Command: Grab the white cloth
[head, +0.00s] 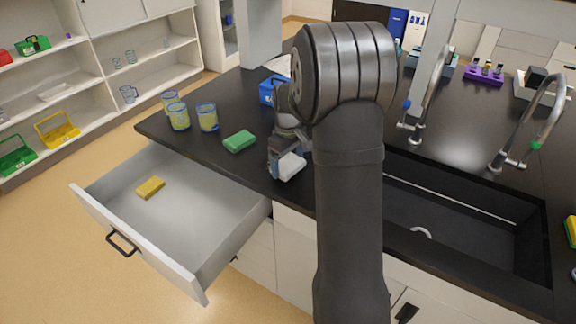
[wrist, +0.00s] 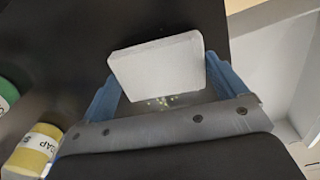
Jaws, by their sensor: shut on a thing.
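The white cloth (wrist: 157,66) shows in the wrist view as a pale, folded block between my two blue fingers. My gripper (wrist: 162,74) is shut on it, with one finger at each side. In the head view the white cloth (head: 291,167) is near the front edge of the black counter, under my gripper (head: 284,158). My arm hides part of the gripper there. I cannot tell whether the cloth touches the counter.
A green sponge (head: 239,141) and yellow-filled beakers (head: 207,118) are left of my gripper, with a blue carrier (head: 268,92) behind. An open drawer (head: 205,205) holds a yellow sponge (head: 150,187). A sink (head: 450,225) with taps is right.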

